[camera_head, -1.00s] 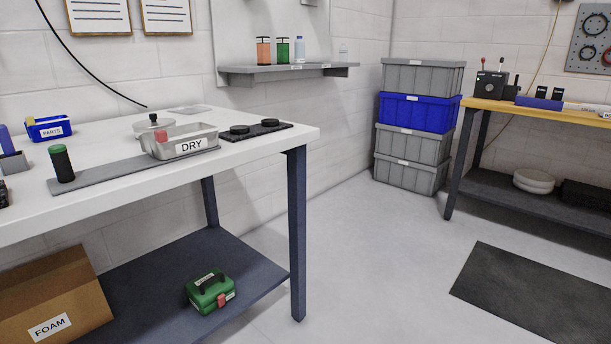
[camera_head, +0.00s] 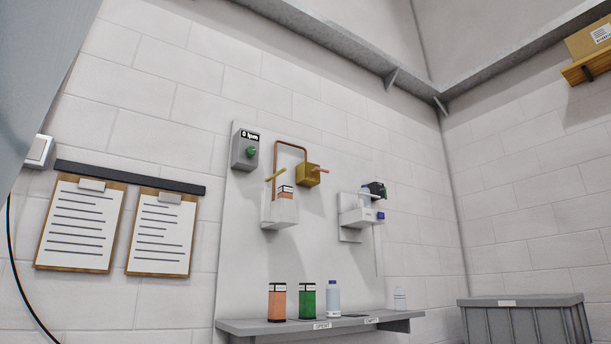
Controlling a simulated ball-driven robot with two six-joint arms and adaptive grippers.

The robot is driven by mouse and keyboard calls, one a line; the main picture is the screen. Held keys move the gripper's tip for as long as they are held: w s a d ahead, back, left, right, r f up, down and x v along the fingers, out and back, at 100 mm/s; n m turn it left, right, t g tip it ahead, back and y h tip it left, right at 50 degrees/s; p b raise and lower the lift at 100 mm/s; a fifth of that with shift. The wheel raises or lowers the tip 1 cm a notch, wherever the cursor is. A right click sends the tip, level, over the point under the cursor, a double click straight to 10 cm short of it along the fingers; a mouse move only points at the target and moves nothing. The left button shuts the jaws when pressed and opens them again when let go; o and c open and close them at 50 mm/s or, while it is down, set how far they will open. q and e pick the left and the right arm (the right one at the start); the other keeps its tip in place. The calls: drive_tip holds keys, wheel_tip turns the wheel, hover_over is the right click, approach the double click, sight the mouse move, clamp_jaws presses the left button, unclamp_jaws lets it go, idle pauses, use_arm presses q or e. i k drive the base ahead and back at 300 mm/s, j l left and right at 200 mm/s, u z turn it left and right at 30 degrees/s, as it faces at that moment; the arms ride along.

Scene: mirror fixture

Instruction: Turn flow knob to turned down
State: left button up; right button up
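A grey box (camera_head: 243,160) with a small black display reading what looks like "0 lpm" is fixed high on the pale wall board, left of centre. A round green knob (camera_head: 251,152) sits on its front, below the display. I take this for the flow knob; its exact angle is too small to read. A second dark green part (camera_head: 378,189) shows at the white bracket to the right. Neither of my grippers is in view, and nothing touches the knob.
A copper pipe (camera_head: 291,143) bends over to a brass block (camera_head: 308,175) beside the box. A grey shelf (camera_head: 258,326) below carries orange and green containers and a bottle. Two clipboards (camera_head: 80,224) hang left. A grey crate (camera_head: 525,318) stands lower right.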

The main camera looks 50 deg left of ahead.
sight(251, 151)
drive_tip(key=i+u, duration=0.15)
drive_tip(key=i, duration=0.3)
drive_tip(key=i+l+u, duration=0.2)
drive_tip(key=i, duration=0.2)
drive_tip(key=i+u, duration=0.15)
drive_tip(key=u, duration=0.25)
drive_tip(key=i+u, duration=0.15)
drive_tip(key=u, duration=0.25)
drive_tip(key=i+l+u, duration=0.15)
drive_tip(key=u, duration=0.25)
drive_tip(key=i+l+u, duration=0.1)
drive_tip(key=u, duration=0.3)
